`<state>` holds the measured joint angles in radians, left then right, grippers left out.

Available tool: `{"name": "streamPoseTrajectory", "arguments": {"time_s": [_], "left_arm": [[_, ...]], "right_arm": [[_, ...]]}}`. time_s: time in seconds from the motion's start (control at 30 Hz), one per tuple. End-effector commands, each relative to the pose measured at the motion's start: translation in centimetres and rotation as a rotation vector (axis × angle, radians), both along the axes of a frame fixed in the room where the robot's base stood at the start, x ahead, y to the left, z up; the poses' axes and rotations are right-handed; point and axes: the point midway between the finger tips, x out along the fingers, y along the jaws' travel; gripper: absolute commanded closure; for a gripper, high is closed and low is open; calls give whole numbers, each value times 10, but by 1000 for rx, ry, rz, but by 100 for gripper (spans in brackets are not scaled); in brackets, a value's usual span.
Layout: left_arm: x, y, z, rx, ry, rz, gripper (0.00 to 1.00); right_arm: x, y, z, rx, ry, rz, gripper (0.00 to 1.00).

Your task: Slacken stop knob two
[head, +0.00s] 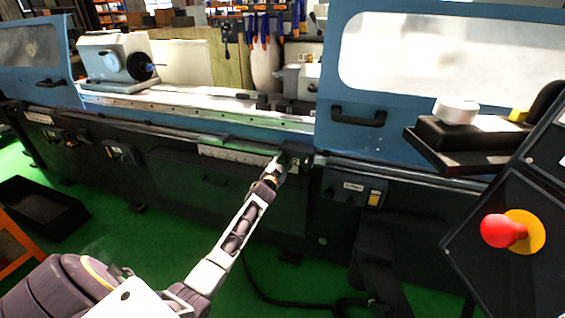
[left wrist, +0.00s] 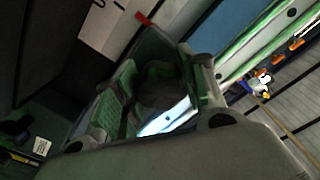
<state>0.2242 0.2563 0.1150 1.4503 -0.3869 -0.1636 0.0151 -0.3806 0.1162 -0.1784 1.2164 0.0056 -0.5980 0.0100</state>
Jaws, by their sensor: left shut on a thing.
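My left gripper (head: 276,166) reaches up to the front of the grinder, at a dark block (head: 296,156) near the middle of the machine's front rail. Its fingers are shut on a small dark knob, which is mostly hidden behind them in the head view. In the left wrist view the dark round knob (left wrist: 160,88) sits between the green-lit fingers of my gripper (left wrist: 150,100). Its number cannot be read. My right gripper is in neither view.
A blue door with a handle (head: 358,116) stands right of the block. A switch box (head: 362,190) is below it. A control panel with a red emergency button (head: 503,230) is at the right. A black bin (head: 45,208) stands on the green floor at the left.

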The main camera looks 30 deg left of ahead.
Motion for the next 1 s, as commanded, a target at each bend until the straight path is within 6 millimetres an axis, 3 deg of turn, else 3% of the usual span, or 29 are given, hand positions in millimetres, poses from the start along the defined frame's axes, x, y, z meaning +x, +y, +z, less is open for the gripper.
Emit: {"name": "streamPoseTrajectory", "arguments": {"time_s": [0.27, 0.3, 0.43, 1.0], "left_arm": [[0, 0, -1, 0, 1, 0, 83], [0, 0, -1, 0, 1, 0, 54], [0, 0, -1, 0, 1, 0, 37], [-5, -1, -1, -1, 0, 0, 37]], "right_arm": [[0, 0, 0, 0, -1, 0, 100], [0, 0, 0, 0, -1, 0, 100], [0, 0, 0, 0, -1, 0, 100], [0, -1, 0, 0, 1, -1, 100]]}}
